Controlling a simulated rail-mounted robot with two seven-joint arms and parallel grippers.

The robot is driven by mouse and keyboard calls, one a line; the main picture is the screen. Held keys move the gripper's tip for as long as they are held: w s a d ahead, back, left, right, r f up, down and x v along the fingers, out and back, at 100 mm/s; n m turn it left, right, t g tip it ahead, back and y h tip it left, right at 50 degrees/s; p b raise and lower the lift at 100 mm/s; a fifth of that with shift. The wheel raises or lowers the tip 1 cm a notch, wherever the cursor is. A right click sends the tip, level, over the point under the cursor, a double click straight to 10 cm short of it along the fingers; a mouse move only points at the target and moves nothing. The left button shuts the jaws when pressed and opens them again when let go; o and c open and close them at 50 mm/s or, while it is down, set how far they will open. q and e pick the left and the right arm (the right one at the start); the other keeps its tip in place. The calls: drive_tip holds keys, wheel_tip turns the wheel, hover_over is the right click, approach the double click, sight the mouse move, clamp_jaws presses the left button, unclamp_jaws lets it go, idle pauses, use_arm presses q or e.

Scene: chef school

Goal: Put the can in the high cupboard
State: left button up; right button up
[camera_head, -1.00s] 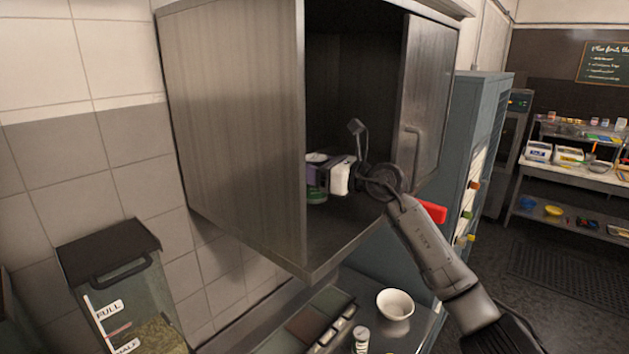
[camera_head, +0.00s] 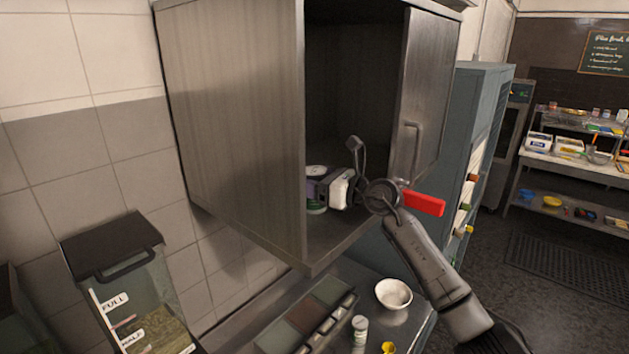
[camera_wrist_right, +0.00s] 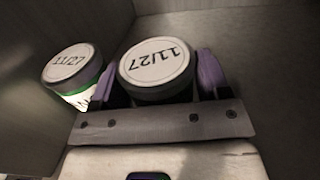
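The can (camera_head: 317,172), with a pale lid and a green band low down, is upright inside the high cupboard (camera_head: 232,120). In the right wrist view, the can's lid (camera_wrist_right: 157,68) reads 11/27, and the can stands between the purple fingers of my right gripper (camera_wrist_right: 158,92). The fingers lie close against both its sides and look shut on it. In the head view, my right gripper (camera_head: 316,190) reaches in through the cupboard's open front. The can is at or near the cupboard floor (camera_head: 335,238); contact is unclear. My left gripper is not in view.
A second can (camera_wrist_right: 72,75) stands just left of the held can in the wrist view. The cupboard door (camera_head: 424,105) is at the opening's right side. Below are a counter with a white bowl (camera_head: 393,294) and a small jar (camera_head: 360,330). A red piece (camera_head: 424,202) shows beside my wrist.

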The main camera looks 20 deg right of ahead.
drive_tip(key=shift+o, duration=1.4)
drive_tip(key=shift+r, duration=0.1)
drive_tip(key=shift+r, duration=0.15)
drive_tip(key=b+v, duration=0.4)
drive_tip(key=v, duration=0.6)
drive_tip(key=shift+s+d, duration=0.2)
drive_tip(key=shift+d, duration=0.05)
drive_tip(key=shift+s+d, duration=0.4)
drive_tip(key=shift+s, duration=0.15)
